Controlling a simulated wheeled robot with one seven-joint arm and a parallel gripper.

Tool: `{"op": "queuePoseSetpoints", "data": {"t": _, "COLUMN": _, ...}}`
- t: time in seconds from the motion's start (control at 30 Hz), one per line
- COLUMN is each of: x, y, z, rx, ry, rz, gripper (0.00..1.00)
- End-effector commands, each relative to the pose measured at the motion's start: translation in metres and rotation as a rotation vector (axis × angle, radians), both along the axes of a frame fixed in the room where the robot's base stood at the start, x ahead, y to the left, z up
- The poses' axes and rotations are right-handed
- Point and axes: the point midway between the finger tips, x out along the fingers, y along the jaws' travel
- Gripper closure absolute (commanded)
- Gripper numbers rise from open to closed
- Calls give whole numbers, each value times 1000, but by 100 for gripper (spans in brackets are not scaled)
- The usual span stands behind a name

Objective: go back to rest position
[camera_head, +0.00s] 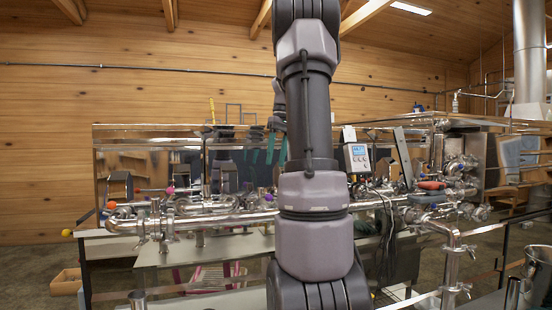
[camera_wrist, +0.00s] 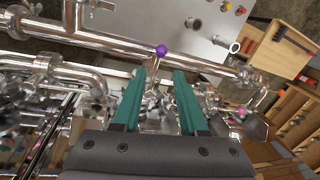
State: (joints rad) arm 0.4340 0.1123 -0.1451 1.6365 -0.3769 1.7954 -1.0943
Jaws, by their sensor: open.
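My gripper shows in the wrist view (camera_wrist: 160,82), with its two teal fingers apart and nothing between them. Steel pipework lies beyond the fingertips. A purple ball knob (camera_wrist: 161,50) on a pipe appears just past the gap between the fingers; I cannot tell how far off it is. In the head view, the teal fingers (camera_head: 270,150) show partly behind my raised arm, in front of the evaporator's shiny back panel and above the pipe run. The arm hides part of the gripper and the middle of the equipment.
Steel pipes (camera_head: 215,219) with valves run along the bench. A digital meter (camera_head: 357,157) stands right of my arm. A large steel unit (camera_head: 467,155) is at the right. A wooden box (camera_head: 66,282) sits on the floor at left. A wooden organizer (camera_wrist: 278,52) shows in the wrist view.

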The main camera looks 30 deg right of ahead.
Motion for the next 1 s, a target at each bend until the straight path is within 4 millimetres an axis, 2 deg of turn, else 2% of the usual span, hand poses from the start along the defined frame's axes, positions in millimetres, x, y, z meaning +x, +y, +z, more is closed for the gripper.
{"op": "queuePoseSetpoints", "data": {"t": 0.57, "x": -1, "y": 4, "z": 2, "rx": -2, "ry": -6, "rz": 0, "gripper": 58}}
{"op": "queuePoseSetpoints", "data": {"t": 0.67, "x": -7, "y": 24, "z": 6, "rx": -15, "ry": -34, "rz": -8, "gripper": 58}}
{"op": "queuePoseSetpoints", "data": {"t": 0.73, "x": -16, "y": 48, "z": 9, "rx": -30, "ry": -71, "rz": -22, "gripper": 58}}
{"op": "queuePoseSetpoints", "data": {"t": 0.87, "x": -42, "y": 106, "z": 12, "rx": -51, "ry": -170, "rz": -69, "gripper": 58}}
{"op": "queuePoseSetpoints", "data": {"t": 1.0, "x": -76, "y": 162, "z": 4, "rx": -46, "ry": -288, "rz": -136, "gripper": 58}}
